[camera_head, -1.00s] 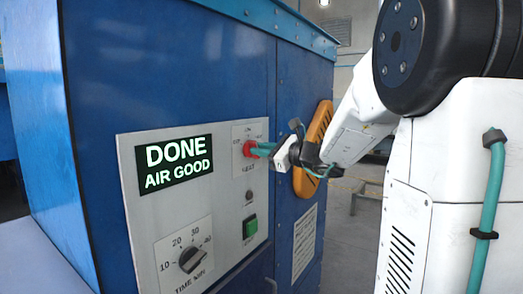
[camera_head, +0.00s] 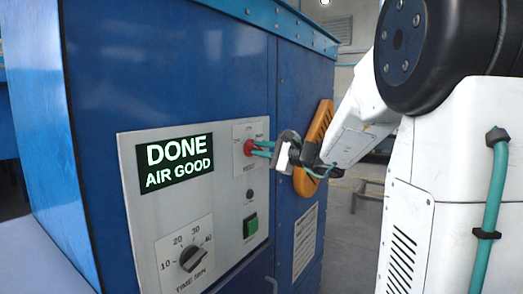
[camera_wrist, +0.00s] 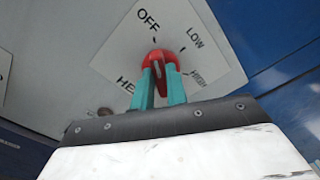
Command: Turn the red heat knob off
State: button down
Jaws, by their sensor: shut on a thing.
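The red heat knob (camera_head: 248,147) is on the upper right of the grey control panel (camera_head: 222,215). In the wrist view the red knob (camera_wrist: 158,54) sits on a white plate marked OFF, LOW and HIGH. Its pale line points roughly toward the OFF mark at the top. My gripper (camera_head: 256,149) has its teal fingers shut on the knob's sides. The fingers also show in the wrist view (camera_wrist: 160,75), one on each side of the knob, hiding its lower part.
The display (camera_head: 176,164) reads DONE, AIR GOOD. Below are a black time knob (camera_head: 192,258) and a green button (camera_head: 250,226). An orange handle (camera_head: 318,125) stands out from the blue cabinet (camera_head: 170,70) close behind my wrist.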

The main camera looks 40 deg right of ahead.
dwell(0.4)
jog(key=c, duration=1.4)
grip_release()
jog(key=v, duration=0.8)
